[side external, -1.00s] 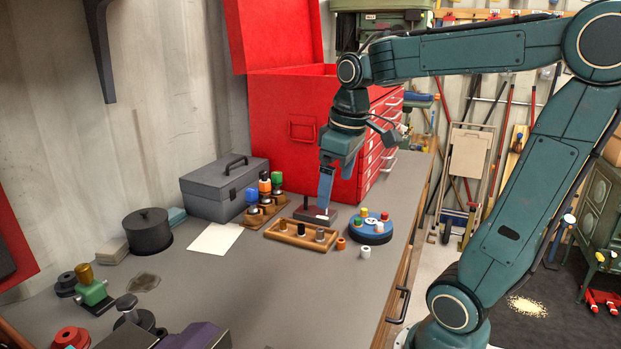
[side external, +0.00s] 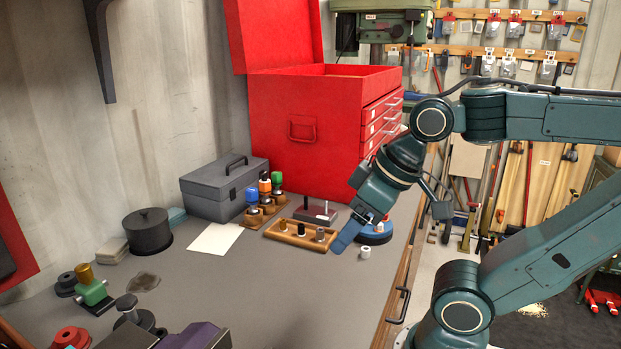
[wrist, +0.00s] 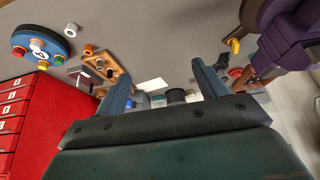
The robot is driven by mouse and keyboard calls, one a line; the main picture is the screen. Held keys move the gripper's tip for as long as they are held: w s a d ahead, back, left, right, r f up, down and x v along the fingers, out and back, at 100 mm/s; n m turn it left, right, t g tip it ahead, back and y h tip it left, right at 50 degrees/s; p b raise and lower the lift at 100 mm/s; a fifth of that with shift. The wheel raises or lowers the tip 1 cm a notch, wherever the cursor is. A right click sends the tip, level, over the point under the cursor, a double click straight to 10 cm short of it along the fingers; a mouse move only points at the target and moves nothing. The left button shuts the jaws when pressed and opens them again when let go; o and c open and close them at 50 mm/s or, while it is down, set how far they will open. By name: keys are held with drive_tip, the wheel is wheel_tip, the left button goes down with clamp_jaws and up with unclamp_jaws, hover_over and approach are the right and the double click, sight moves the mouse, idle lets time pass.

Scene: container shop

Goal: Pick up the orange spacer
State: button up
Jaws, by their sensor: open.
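The orange spacer (wrist: 88,49) is a small ring on the grey bench. It lies between a white spacer (wrist: 71,29) and a wooden tray of pegs (wrist: 112,57) in the wrist view. In the side view my gripper hides it. My gripper (side external: 340,246) is tilted down to the left, between the tray and the white spacer (side external: 366,252). In the wrist view my gripper (wrist: 158,76) has its fingers wide apart with nothing between them. The orange spacer lies to the left of both fingers there.
A blue round stand with coloured pegs (side external: 372,237) is partly behind my gripper. A dark block with upright pins (side external: 315,214) stands behind the wooden tray (side external: 277,238). A red tool chest (side external: 300,160) rises at the back.

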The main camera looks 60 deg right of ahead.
drive_tip(key=c, duration=0.5)
drive_tip(key=w+d+f+g, duration=0.1)
drive_tip(key=w+d+g, duration=0.25)
drive_tip(key=d, duration=0.65)
drive_tip(key=w+d+f+g, duration=0.1)
drive_tip(key=w+d+g, duration=0.1)
drive_tip(key=w+d, duration=0.5)
drive_tip(key=shift+m, duration=0.4)
drive_tip(key=shift+s+d+f, duration=0.35)
drive_tip(key=shift+f, duration=1.1)
drive_tip(key=shift+s+d+f, duration=0.35)
drive_tip(key=shift+d+f, duration=0.05)
drive_tip(key=shift+f, duration=1)
drive_tip(key=shift+s+d+f, duration=0.35)
drive_tip(key=shift+f, duration=1.1)
